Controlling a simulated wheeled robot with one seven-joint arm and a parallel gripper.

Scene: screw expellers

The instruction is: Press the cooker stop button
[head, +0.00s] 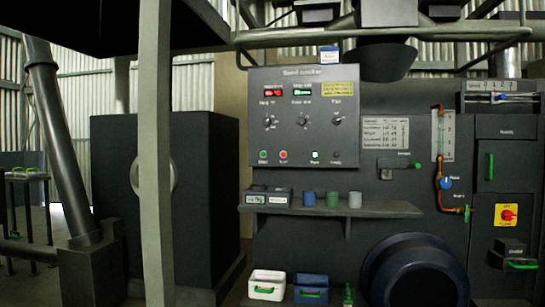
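The cooker control panel (303,117) is a grey upright box with the heading "Seed cooker", right of the middle in the head view. Along its lower edge sit a green button (263,155) and, just right of it, a red button (283,155). The red one looks like the stop button, but the small labels are too blurred to read surely. A lit whitish-green lamp (314,155) and a dark round item (337,155) are further right. Nothing covers the buttons. My gripper is not in view.
Below the panel, a shelf (390,209) holds small boxes and several cups. A thick grey post (154,150) stands left of the panel. A large dark drum (413,275) bulges out below the shelf. A red knob on a yellow plate (508,215) is at far right.

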